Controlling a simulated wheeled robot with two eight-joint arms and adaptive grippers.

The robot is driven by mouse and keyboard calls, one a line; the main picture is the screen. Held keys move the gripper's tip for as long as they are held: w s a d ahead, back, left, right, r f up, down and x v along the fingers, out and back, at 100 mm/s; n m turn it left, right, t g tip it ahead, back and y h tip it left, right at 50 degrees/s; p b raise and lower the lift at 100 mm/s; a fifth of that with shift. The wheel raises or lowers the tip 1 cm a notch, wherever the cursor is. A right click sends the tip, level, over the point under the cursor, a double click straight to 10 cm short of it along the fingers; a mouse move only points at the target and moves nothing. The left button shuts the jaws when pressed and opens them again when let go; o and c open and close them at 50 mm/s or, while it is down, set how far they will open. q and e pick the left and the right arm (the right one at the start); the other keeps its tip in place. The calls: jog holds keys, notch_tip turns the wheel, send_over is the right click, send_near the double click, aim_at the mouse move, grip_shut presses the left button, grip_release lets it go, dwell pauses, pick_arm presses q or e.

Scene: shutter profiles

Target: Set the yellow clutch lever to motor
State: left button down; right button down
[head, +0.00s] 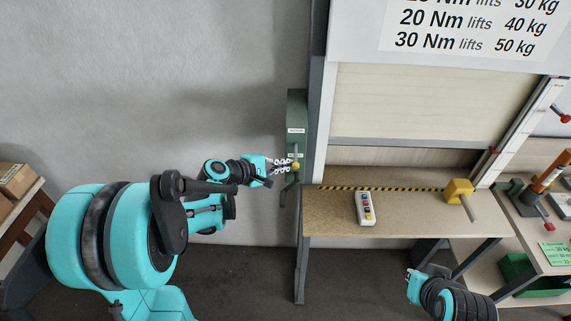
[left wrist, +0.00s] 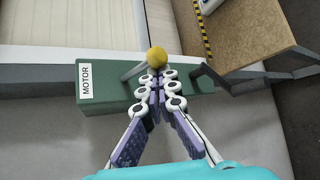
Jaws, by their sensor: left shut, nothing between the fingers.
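The green box (head: 296,110) is mounted upright beside the shutter frame, with a white MOTOR label on its upper part. That label (left wrist: 86,82) is readable in the left wrist view, at the box's left end. The yellow clutch lever knob (head: 295,165) is lower on the box; in the left wrist view the knob (left wrist: 157,56) sits on a grey rod. My left gripper (head: 287,166) is shut and empty, its fingertips (left wrist: 157,70) right at the knob. I cannot tell whether they touch it.
A bench (head: 330,205) right of the box carries a push-button control box (head: 365,208) and a yellow block with a grey handle (head: 458,191). A grey crank-like bar (head: 289,188) hangs below the lever. Boxes (head: 15,180) stand far left.

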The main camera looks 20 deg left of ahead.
aim_at(295, 159)
pick_arm(q)
jog(key=shift+r+g+p, duration=0.25)
jog(key=shift+g+p, duration=0.05)
notch_tip(295, 159, up, 3)
jog(key=n+g+p, duration=0.2)
jog(key=g+p, duration=0.1)
jog(key=shift+r+n+g+h, duration=0.3)
jog(key=shift+r+g, duration=0.05)
jog(key=shift+g, duration=0.25)
jog(key=shift+r+p, duration=0.1)
jog(key=shift+p, duration=0.2)
jog(key=shift+w+r+p, duration=0.15)
jog(key=shift+r+p, duration=0.35)
jog(key=shift+r, duration=0.2)
